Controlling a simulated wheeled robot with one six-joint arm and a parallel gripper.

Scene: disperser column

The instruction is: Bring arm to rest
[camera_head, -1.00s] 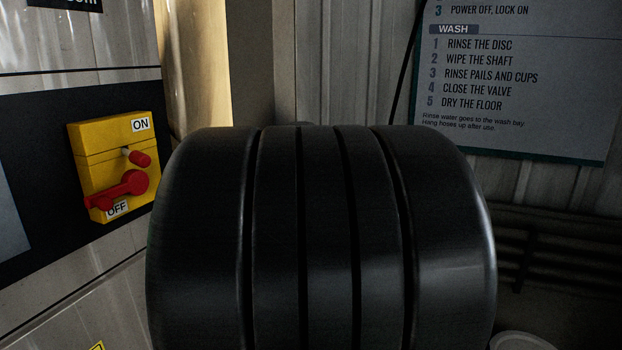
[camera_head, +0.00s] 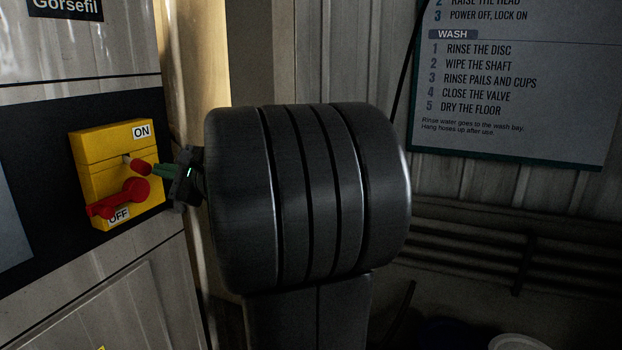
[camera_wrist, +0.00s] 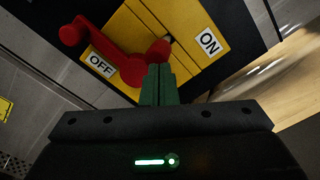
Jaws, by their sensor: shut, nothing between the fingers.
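My gripper (camera_head: 165,170) points left at the yellow switch box (camera_head: 105,155), its green fingers shut and empty. In the wrist view the closed green fingers (camera_wrist: 159,84) lie over the box, their tips at the red padlock-like piece (camera_wrist: 160,50). I cannot tell whether they touch it. The red rotary handle (camera_head: 122,197) sits low on the box, its arm at the OFF label (camera_head: 118,214). The ON label (camera_head: 141,131) is at the top. My large dark arm link fills the middle of the head view and hides what is behind it.
The box is mounted on a dark panel (camera_head: 40,120) of a metal cabinet. A wash instruction board (camera_head: 515,90) hangs on the corrugated wall at right. Dark pipes (camera_head: 480,255) run below it. A pale pail rim (camera_head: 520,342) shows at lower right.

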